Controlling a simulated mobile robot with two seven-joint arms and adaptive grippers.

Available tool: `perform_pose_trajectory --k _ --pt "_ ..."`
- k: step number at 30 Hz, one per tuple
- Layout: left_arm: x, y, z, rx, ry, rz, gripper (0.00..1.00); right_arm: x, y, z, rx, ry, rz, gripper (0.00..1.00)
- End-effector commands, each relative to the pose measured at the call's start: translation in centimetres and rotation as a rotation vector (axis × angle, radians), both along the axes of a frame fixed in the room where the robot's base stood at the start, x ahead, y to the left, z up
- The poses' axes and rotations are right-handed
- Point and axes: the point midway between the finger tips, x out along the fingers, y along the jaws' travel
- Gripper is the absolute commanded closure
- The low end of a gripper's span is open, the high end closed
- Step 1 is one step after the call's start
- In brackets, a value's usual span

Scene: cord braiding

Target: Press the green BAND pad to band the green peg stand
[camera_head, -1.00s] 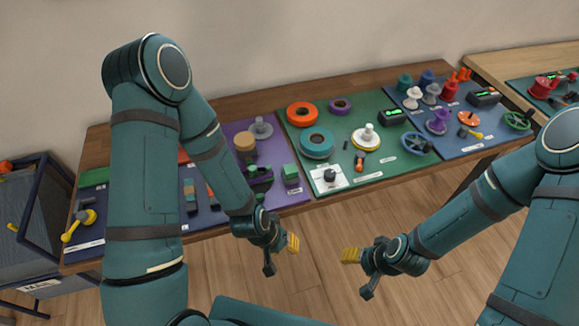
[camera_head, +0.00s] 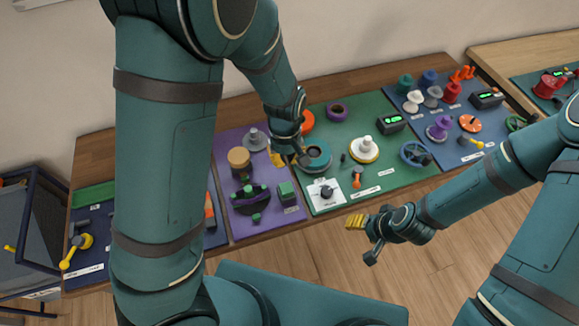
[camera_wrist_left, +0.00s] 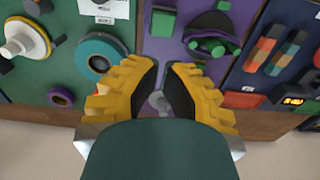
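The green pad (camera_head: 287,191) is a green block on a dark base at the front right of the purple mat (camera_head: 231,224); its label is too small to read. The peg stand (camera_head: 250,198), dark and purple with green pegs, stands left of it. In the left wrist view the pad (camera_wrist_left: 163,22) and the stand (camera_wrist_left: 207,34) show beyond my fingers. My left gripper (camera_head: 287,158) is above the back right of the purple mat, behind the pad, apart from it. Its yellow fingers (camera_wrist_left: 157,78) are open and empty. My right gripper (camera_head: 356,221) hangs in front of the table; its opening is unclear.
A tan-topped peg (camera_head: 239,158) and a grey spool (camera_head: 254,139) stand behind the stand. My left arm hides much of the left mats.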

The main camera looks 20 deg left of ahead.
Motion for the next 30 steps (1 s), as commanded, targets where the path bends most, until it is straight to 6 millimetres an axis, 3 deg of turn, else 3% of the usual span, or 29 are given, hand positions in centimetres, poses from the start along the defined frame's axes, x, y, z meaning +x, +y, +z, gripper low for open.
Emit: perform_pose_trajectory --k 5,17,23,30 --pt "0.2 -0.1 1.2 0.009 0.003 0.023 1.00 0.0 0.0 0.3 0.000 0.000 -0.001 0.43" --pt "0.2 -0.1 0.7 0.010 0.005 0.023 1.00 0.0 0.0 0.2 0.000 0.000 -0.001 0.43" --pt "0.1 0.0 -2.1 0.010 0.007 0.024 1.00 0.0 0.0 -0.4 -0.001 0.001 -0.001 0.43" --pt "0.1 0.0 -6.9 0.010 0.008 0.024 1.00 0.1 0.0 -1.2 -0.002 -0.001 -0.001 0.43"
